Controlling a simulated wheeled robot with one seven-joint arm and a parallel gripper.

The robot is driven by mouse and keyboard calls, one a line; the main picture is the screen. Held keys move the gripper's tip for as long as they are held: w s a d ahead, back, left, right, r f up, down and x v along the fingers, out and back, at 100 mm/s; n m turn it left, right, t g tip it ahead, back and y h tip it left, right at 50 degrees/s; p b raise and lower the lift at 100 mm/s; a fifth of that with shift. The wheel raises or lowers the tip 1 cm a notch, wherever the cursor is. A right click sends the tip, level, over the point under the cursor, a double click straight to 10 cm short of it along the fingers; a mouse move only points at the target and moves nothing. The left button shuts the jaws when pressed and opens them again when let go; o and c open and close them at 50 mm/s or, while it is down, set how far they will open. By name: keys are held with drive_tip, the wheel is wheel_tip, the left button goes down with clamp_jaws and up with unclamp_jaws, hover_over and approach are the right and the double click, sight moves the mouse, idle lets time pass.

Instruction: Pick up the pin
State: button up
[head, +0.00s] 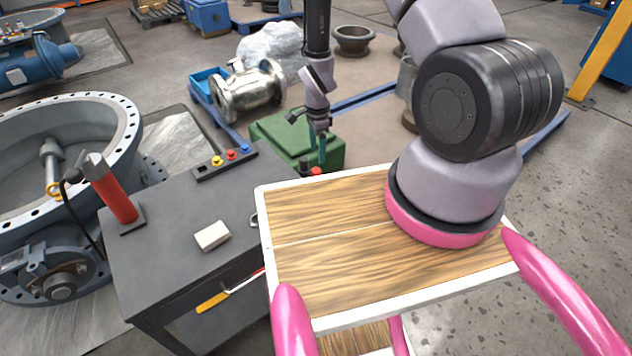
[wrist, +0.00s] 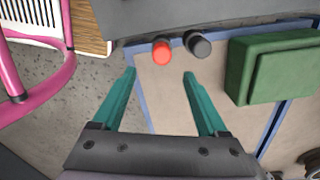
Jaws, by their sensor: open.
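A red round-topped piece (head: 316,171) and a black one (head: 303,164) stand by the far right edge of the dark workbench. They look like pins or knobs; I cannot tell which is the pin. In the wrist view the red piece (wrist: 162,52) lies just beyond the fingertips, roughly in line with the gap. The black piece (wrist: 198,45) is to its right, past the right finger. My gripper (head: 321,150) has teal fingers and is just above the red piece in the head view. In the wrist view my gripper (wrist: 159,75) is open and empty.
A green box (head: 270,130) stands behind. My wooden-topped base is at the right.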

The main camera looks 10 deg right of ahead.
sight(316, 169)
drive_tip(key=f, duration=1)
drive_tip(key=shift+w+a+f, duration=0.15)
drive_tip(key=shift+a+f, duration=0.05)
drive_tip(key=shift+f, duration=0.05)
drive_tip(key=shift+c, duration=0.3)
clamp_jaws()
